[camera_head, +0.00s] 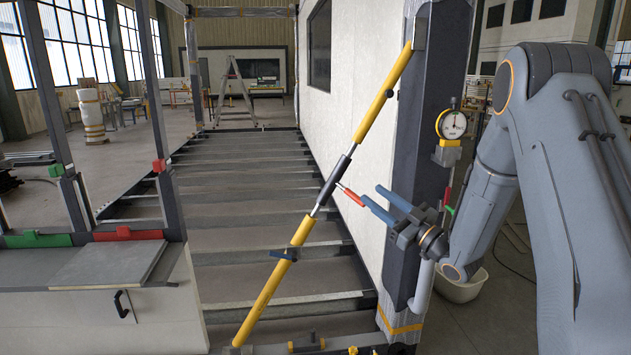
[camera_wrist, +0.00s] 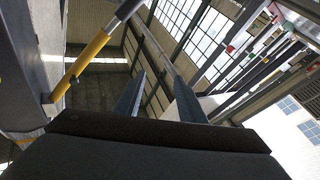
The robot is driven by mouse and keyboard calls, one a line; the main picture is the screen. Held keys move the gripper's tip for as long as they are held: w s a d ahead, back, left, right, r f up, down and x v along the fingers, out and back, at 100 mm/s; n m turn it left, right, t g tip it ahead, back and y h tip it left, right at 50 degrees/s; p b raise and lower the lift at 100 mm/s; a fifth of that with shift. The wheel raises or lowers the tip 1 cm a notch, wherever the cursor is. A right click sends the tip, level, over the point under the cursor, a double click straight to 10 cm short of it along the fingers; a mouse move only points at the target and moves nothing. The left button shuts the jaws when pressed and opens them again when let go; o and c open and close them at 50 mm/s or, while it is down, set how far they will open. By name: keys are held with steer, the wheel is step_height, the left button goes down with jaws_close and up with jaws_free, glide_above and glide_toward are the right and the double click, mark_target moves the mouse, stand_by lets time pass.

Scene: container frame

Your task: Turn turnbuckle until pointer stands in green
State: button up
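The turnbuckle is a long diagonal brace with yellow tubes (camera_head: 385,97) and a dark middle body (camera_head: 335,181). A short lever with a red grip (camera_head: 353,197) sticks out from that body to the lower right. My gripper (camera_head: 371,193) is open, its two blue-looking fingers just right of the red grip's end; I cannot tell whether they touch it. In the wrist view the fingers (camera_wrist: 158,88) stand apart with nothing seen between them, and a yellow tube (camera_wrist: 91,54) shows at upper left. A round dial gauge (camera_head: 453,124) hangs on the right post; its pointer and colours are too small to read.
The wrapped dark post (camera_head: 425,120) stands close behind my gripper, and a white wall panel (camera_head: 345,100) lies behind the brace. Floor crossbeams (camera_head: 240,180) run to the back. A bench with a grey plate (camera_head: 108,265) is at left. A white tub (camera_head: 462,287) is below my arm.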

steer(key=d+f+m+g+h+b, duration=0.3)
steer(key=f+m+h, duration=0.2)
steer(key=f+h, duration=0.45)
steer(key=s+d+f+m+g+h+b, duration=0.25)
steer(key=s+f+g+h, duration=0.2)
steer(key=s, duration=0.45)
steer(key=s+a+f+m+g, duration=0.1)
steer(key=s+g, duration=0.2)
steer(key=s, duration=0.6)
steer(key=s+a+f+m+g+b, duration=0.1)
steer(key=s+f+m+g, duration=0.1)
steer(key=s, duration=0.7)
steer(key=s+f+m+g+b, duration=0.1)
steer(key=s+f+g, duration=0.1)
steer(key=s, duration=0.7)
steer(key=shift+a+f+g, duration=0.25)
steer(key=shift+a+g, duration=0.15)
steer(key=shift+g, duration=0.45)
